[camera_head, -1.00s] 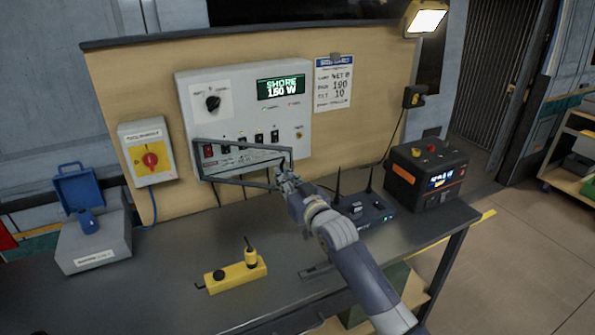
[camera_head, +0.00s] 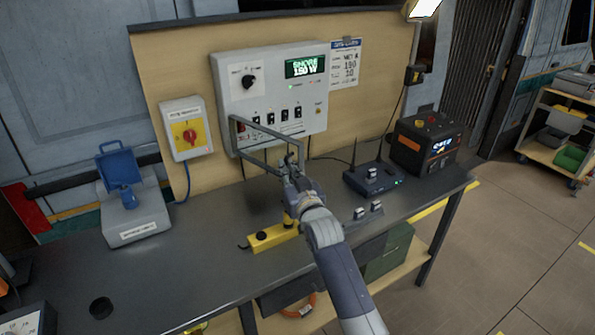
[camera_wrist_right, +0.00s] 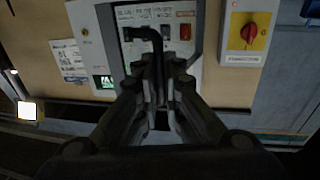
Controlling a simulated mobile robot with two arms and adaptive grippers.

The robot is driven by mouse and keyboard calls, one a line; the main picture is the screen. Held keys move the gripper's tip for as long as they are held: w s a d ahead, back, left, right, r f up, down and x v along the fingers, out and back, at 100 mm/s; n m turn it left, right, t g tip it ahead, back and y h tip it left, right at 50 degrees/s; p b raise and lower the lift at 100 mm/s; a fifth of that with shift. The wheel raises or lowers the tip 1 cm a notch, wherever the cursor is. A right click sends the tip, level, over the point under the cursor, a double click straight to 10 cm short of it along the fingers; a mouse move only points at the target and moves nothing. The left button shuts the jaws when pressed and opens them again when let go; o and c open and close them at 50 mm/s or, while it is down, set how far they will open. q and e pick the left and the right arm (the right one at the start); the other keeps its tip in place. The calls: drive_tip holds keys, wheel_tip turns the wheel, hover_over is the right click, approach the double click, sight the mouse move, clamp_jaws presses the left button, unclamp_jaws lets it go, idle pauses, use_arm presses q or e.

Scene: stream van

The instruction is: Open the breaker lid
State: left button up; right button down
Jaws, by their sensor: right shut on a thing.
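The breaker panel (camera_head: 222,75) is a light grey box on the wooden board, with a row of breaker switches (camera_head: 284,115) along its lower part. The breaker lid (camera_head: 262,130) is a dark-edged frame that stands out from the panel, its left edge near the panel and its right end towards me. Several switches show uncovered to its right. My right gripper (camera_head: 290,162) is shut on the lid's outer end. In the right wrist view a dark bent bar (camera_wrist_right: 152,36) runs between my fingers (camera_wrist_right: 160,90), in front of the switches. My left gripper is not in view.
A yellow box (camera_head: 270,238) lies on the bench below my right arm, partly hidden. A router (camera_head: 374,180) and a black power unit (camera_head: 428,145) stand right. A red-knobbed switch box (camera_head: 187,130) hangs left of the panel. The front left of the bench (camera_head: 180,275) is mostly clear.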

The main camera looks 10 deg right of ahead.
drive_tip(key=shift+a+r, duration=0.35)
drive_tip(key=shift+r, duration=0.15)
drive_tip(key=c, duration=1.9)
unclamp_jaws()
drive_tip(key=shift+c, duration=0.2)
drive_tip(key=shift+o, duration=1.1)
drive_tip(key=shift+w+a+f, duration=0.1)
drive_tip(key=shift+w+a, duration=0.05)
drive_tip(key=shift+a, duration=0.05)
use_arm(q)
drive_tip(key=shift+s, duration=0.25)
use_arm(e)
drive_tip(key=v, duration=1.2)
drive_tip(key=shift+f, duration=0.2)
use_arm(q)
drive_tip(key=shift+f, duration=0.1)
use_arm(e)
drive_tip(key=shift+c, duration=0.3)
